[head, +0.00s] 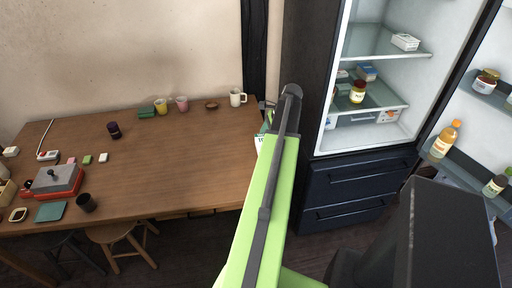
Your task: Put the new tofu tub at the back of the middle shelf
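A white tub with green lettering, likely the tofu tub (260,141), shows at the right end of the wooden table, mostly hidden behind my green arm. My gripper (267,106) is at the far end of that arm, close to the tub. Its fingers are mostly hidden, so I cannot tell whether it grips the tub. The fridge stands open on the right. A white tub (405,41) sits on its upper visible glass shelf (372,53). The glass shelf below (385,101) holds a dark jar with a yellow label (357,92) and a blue box (367,73) behind it.
Packages (388,116) lie under the lower glass shelf. The open fridge door on the right holds an orange-capped bottle (445,139) and jars (486,81). The wooden table (185,150) carries cups, a white mug (237,98) and a red appliance (54,181). Its middle is clear.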

